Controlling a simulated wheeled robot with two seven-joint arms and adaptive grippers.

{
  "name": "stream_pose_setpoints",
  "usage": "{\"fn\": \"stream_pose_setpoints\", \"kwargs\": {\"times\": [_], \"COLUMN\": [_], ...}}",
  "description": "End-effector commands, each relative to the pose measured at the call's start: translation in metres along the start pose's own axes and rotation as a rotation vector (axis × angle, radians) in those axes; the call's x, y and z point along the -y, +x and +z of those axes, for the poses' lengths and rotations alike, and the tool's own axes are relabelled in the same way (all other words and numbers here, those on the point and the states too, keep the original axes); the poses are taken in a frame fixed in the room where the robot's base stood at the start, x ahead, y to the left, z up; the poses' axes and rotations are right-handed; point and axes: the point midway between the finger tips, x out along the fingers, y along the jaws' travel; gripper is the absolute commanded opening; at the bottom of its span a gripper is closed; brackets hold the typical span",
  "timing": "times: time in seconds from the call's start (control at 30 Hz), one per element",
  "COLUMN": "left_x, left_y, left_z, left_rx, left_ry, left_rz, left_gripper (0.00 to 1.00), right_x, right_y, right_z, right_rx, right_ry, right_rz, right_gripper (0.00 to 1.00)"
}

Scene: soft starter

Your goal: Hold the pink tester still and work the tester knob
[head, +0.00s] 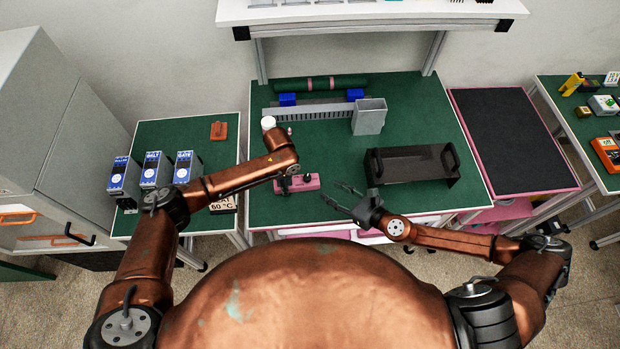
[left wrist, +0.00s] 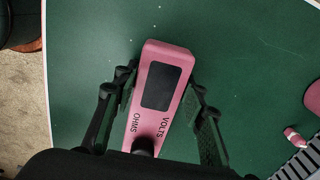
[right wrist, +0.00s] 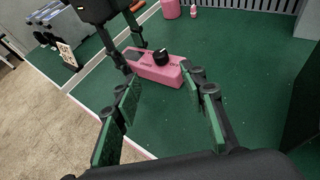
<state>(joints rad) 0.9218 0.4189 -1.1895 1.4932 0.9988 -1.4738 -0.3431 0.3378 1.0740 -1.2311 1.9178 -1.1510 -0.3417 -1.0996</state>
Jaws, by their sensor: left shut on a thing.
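The pink tester (head: 308,182) lies on the green table near its front edge. In the left wrist view the tester (left wrist: 178,55) shows a dark screen and the words OHMS and VOLTS. My left gripper (head: 284,184) is shut on the tester, with a finger along each long side. The black tester knob (right wrist: 161,56) stands on top of the tester in the right wrist view; in the left wrist view the knob (left wrist: 143,147) is partly cut off by my gripper body. My right gripper (head: 346,196) is open and empty, to the right of the tester and apart from it.
A black open-topped holder (head: 412,165) stands right of my right gripper. A grey bin (head: 369,117) and a slotted grey rail (head: 315,113) are farther back. Blue-fronted units (head: 154,170) stand on the left side table. The green surface behind the tester is mostly clear.

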Motion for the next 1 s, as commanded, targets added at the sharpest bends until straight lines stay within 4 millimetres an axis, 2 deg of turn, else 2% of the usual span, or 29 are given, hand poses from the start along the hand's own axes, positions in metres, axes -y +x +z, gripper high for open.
{"fn": "stream_pose_setpoints", "kwargs": {"times": [0.17,0.5,0.7,1.0], "left_x": [0.0,0.0,0.0,0.0], "left_y": [-0.001,-0.001,-0.001,0.0], "left_z": [0.0,0.0,0.0,0.0], "left_rx": [-0.001,-0.001,-0.001,-0.001], "left_ry": [0.0,0.0,0.0,0.0], "left_rz": [-0.001,-0.001,-0.001,-0.001], "left_gripper": [0.08,0.08,0.08,0.08], "right_x": [-0.001,-0.001,-0.001,0.0], "right_y": [0.013,0.078,0.107,0.119], "right_z": [0.001,0.001,0.0,0.0], "right_rx": [0.008,0.006,0.005,0.003], "right_ry": [-0.008,-0.007,-0.007,-0.006], "right_rz": [-0.007,-0.006,-0.005,-0.005], "right_gripper": [0.39,0.39,0.39,0.39]}}
